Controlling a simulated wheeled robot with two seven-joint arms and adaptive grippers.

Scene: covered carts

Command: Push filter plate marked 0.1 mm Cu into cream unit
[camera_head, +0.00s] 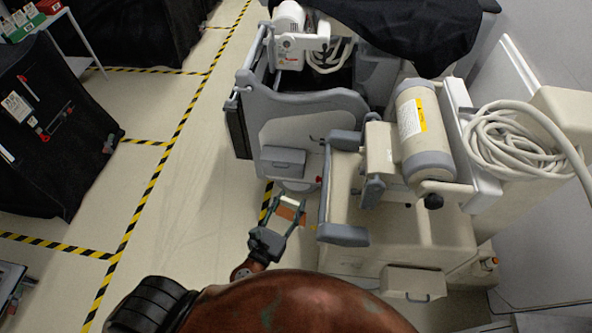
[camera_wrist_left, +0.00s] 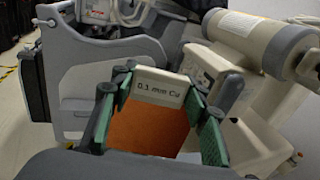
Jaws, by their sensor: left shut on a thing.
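The cream unit carries a cream cylinder (camera_head: 418,125) with a yellow label; the cylinder also shows in the left wrist view (camera_wrist_left: 262,43). I cannot make out a slot for the plate. My right gripper is out of view.
A grey and white unit (camera_head: 300,115) stands behind, partly under a black cover (camera_head: 405,30). Coiled white cable (camera_head: 500,140) hangs at the right. Black-covered carts (camera_head: 45,120) stand at the left. Floor with yellow-black tape (camera_head: 150,200) is open between.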

